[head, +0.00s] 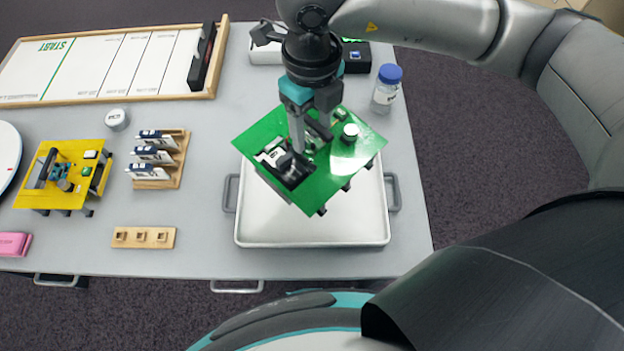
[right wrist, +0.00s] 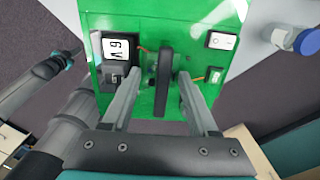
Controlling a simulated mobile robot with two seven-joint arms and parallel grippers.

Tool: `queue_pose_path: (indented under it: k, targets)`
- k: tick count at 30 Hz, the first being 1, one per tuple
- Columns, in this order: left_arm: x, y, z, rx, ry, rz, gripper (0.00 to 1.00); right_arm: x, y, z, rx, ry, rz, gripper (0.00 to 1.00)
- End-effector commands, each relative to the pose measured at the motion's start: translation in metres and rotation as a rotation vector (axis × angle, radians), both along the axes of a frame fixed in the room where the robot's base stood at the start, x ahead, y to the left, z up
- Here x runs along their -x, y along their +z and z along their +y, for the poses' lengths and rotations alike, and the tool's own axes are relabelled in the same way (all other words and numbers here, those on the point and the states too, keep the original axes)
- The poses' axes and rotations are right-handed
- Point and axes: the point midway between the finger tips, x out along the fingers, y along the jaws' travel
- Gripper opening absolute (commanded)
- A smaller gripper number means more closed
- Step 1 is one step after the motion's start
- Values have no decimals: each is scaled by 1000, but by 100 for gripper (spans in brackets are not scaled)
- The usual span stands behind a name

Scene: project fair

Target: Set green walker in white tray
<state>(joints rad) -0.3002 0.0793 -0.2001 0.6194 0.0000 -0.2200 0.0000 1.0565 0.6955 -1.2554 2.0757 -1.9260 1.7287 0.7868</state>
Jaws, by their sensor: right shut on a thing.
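The green walker (head: 337,172) is a flat green board with parts on top and short dark legs below. It is over the white tray (head: 262,232), tilted and turned in the head view, and seems held above it. My right gripper (head: 309,145) is shut on the walker's dark upright part. In the right wrist view the fingers (right wrist: 160,95) stand on either side of that part on the green board (right wrist: 225,75). The board hides much of the tray.
A yellow walker (head: 75,203), a wooden rack (head: 160,172) and a small wooden block (head: 144,237) are on the left of the grey table (head: 205,215). A blue-capped jar (head: 386,88) stands behind the tray. A framed START board (head: 110,65) lies at the back left.

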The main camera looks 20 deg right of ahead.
Motion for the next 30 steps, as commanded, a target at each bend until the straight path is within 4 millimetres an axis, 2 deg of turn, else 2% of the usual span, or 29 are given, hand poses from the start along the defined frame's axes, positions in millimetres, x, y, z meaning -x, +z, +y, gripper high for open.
queue_pose_path:
  k: [1,6,12,15,22,27,30]
  targets:
    - [0,-2,0,0,0,0,0,1,-15,0,0,-1,4,0]
    - [0,-7,0,1,0,0,0,1,-60,0,0,0,2,0]
    - [0,-12,0,1,-1,0,0,0,-104,0,-1,2,0,0]
    - [0,-13,0,1,-1,0,0,-1,-116,1,-2,3,-1,0]
    - [0,-15,0,1,0,0,0,0,-130,0,-3,2,-1,0]
    - [0,-19,0,0,0,-1,0,0,-156,0,-1,3,0,0]
    - [0,-20,0,0,0,-1,0,0,-165,0,-2,3,-1,0]
